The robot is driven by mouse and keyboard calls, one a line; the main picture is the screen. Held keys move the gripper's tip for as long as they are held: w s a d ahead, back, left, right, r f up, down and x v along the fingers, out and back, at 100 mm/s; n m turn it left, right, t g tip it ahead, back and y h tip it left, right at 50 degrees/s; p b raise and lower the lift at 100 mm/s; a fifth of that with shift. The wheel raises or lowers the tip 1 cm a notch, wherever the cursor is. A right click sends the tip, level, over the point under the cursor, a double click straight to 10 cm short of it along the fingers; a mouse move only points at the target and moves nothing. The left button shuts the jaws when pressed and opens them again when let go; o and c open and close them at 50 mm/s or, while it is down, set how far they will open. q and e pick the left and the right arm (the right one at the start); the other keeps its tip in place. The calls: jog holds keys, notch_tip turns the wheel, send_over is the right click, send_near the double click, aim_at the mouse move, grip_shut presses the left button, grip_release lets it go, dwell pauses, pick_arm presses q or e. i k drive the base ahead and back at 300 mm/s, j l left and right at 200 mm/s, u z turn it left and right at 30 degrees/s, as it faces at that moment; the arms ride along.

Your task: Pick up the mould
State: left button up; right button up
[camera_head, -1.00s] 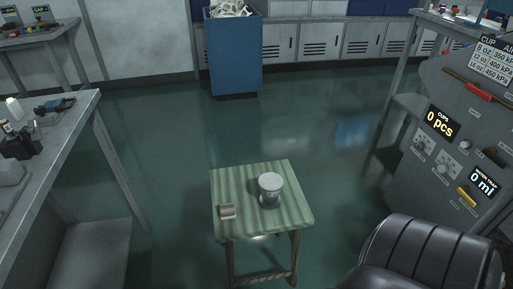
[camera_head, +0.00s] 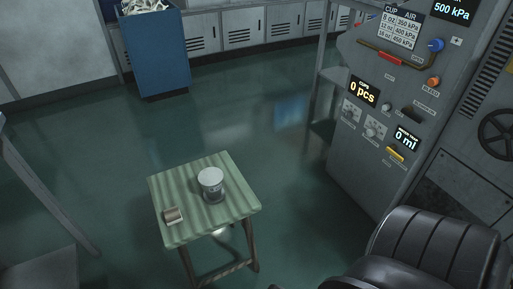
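A grey cylinder with a pale round top (camera_head: 211,184), which looks like the mould, stands upright on a small green striped stool (camera_head: 236,203). A small brownish-metal piece (camera_head: 173,216) lies apart from it, near the stool's front left edge. I cannot tell for sure which of the two is the mould. Neither of my grippers is in view, and nothing is touching either object.
A grey machine (camera_head: 385,95) with gauges, knobs and a "0 pcs" display stands on the right. A blue bin (camera_head: 157,55) full of pale scraps stands at the back left. A grey table (camera_head: 45,190) edges in at left. Green floor (camera_head: 120,135) around the stool is clear.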

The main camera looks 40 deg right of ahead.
aim_at(211, 178)
jog(key=z, duration=0.9)
